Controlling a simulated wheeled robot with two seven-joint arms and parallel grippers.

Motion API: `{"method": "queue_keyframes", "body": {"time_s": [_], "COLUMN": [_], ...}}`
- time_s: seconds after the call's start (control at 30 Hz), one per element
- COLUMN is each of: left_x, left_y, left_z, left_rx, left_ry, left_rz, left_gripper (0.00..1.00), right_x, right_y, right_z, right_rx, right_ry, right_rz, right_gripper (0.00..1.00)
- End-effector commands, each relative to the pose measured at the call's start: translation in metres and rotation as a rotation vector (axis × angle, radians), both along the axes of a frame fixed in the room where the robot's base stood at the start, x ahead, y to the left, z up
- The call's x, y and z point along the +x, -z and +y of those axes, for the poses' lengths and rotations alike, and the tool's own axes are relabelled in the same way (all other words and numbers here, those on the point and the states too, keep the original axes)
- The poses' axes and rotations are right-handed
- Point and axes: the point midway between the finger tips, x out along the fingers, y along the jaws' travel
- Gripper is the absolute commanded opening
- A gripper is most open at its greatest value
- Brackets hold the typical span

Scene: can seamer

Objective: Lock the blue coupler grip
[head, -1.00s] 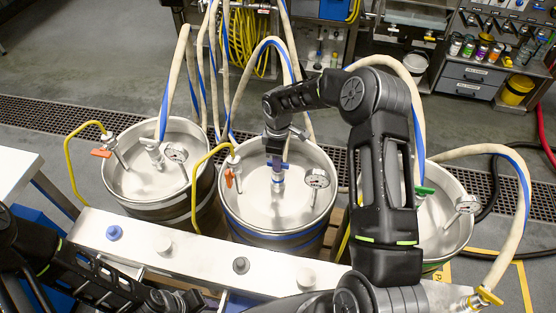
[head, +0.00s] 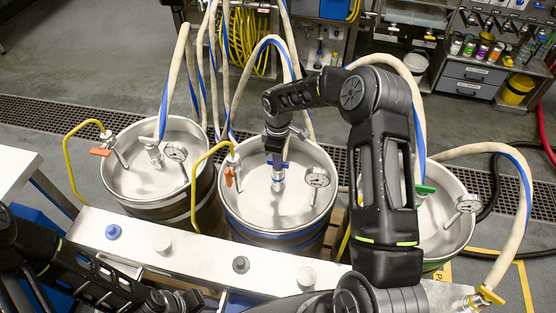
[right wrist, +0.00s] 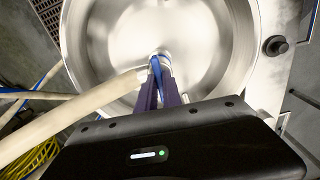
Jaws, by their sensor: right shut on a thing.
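The blue coupler grip (head: 285,165) is on top of the middle keg (head: 249,203), near the lid's centre. It also shows between the fingers in the right wrist view (right wrist: 156,66). My right gripper (head: 276,152) reaches down over the keg. Its purple fingers (right wrist: 159,88) are shut on the blue coupler grip and hide part of it. A metal coupler neck (head: 278,182) shows below the grip. My left arm is at the lower left; its gripper does not show.
A pale hose with a blue stripe (head: 238,92) runs to the middle coupler. A gauge (head: 316,177) and an orange-handled valve (head: 231,174) stand on the same keg. Kegs stand left (head: 122,185) and right (head: 455,232). A metal bench (head: 200,251) is in front.

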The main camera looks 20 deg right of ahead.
Motion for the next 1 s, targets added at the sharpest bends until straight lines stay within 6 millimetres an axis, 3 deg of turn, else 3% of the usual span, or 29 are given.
{"method": "queue_keyframes", "body": {"time_s": [0.6, 1.0], "left_x": [0.006, 0.009], "left_y": [0.050, 0.065], "left_z": [-0.003, -0.004], "left_rx": [-0.014, -0.018], "left_ry": [0.006, 0.008], "left_rz": [-0.020, -0.027], "left_gripper": [0.36, 0.36], "right_x": [0.001, 0.000], "right_y": [0.004, 0.001], "right_z": [0.000, 0.000], "right_rx": [-0.001, -0.001], "right_ry": [0.445, 0.689], "right_rz": [-0.003, -0.001], "right_gripper": [0.00, 0.00]}}
